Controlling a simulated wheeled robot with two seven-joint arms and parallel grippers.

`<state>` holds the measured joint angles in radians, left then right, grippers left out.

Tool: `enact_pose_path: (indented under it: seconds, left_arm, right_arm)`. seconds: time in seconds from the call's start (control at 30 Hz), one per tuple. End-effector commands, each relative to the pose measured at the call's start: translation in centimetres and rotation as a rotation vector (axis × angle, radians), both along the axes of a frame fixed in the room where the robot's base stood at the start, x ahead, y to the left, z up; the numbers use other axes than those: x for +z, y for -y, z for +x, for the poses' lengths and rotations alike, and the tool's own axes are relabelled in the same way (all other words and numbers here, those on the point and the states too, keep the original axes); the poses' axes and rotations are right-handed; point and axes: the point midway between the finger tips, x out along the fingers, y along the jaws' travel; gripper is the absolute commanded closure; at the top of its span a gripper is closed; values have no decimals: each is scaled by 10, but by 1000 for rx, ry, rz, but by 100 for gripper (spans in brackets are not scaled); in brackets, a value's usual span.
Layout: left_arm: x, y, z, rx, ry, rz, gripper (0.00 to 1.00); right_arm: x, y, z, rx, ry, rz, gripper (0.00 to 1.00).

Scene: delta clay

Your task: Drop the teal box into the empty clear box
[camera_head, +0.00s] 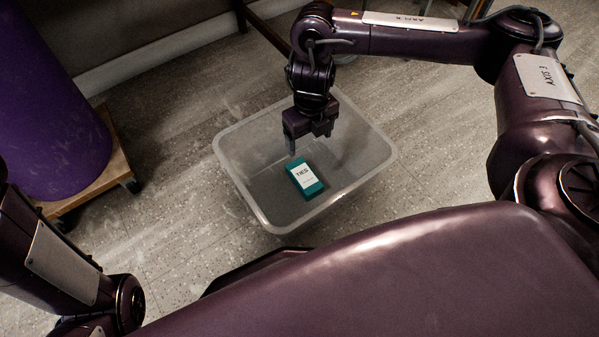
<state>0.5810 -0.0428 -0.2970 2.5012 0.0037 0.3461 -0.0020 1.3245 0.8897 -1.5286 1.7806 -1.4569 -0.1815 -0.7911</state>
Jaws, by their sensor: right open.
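The teal box (307,183) has a white label and lies inside the clear box, on its bottom near the middle. The clear box (233,172) is a translucent open bin on the floor, with nothing else seen in it. My right gripper (306,146) hangs over the clear box, just above and behind the teal box. It is open and holds nothing, and it appears apart from the teal box. My left arm shows at the lower left, but its gripper is out of the picture.
A large purple cylinder (45,110) stands on a wooden wheeled dolly (118,165) at the left. A wall with a pale skirting runs along the back left, and dark furniture legs (262,28) stand behind the bin. The speckled floor (175,215) between dolly and bin is clear.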

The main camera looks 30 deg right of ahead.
Motion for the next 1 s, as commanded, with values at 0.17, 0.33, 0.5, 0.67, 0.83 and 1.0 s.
enact_pose_path:
  seconds: [0.17, 0.33, 0.5, 0.67, 0.83, 1.0]
  left_arm:
    - [27, 0, 0, 0, 0, 0, 64]
    - [51, 0, -1, 0, 5, 1, 64]
    - [41, 10, 13, -13, -29, 29, 64]
    - [38, 10, 13, -17, -29, 30, 64]
    - [39, 10, 13, -17, -28, 30, 64]
    - [39, 10, 12, -17, -27, 30, 64]
  right_arm:
    - [30, 0, 1, 0, 2, 0, 20]
    - [58, 0, 1, -1, 2, -1, 20]
    - [71, 0, 0, 0, 1, 0, 20]
    - [70, 0, 0, 0, 1, 0, 20]
    - [70, 0, 0, 0, 1, 0, 20]
    - [70, 0, 0, 0, 1, 0, 20]
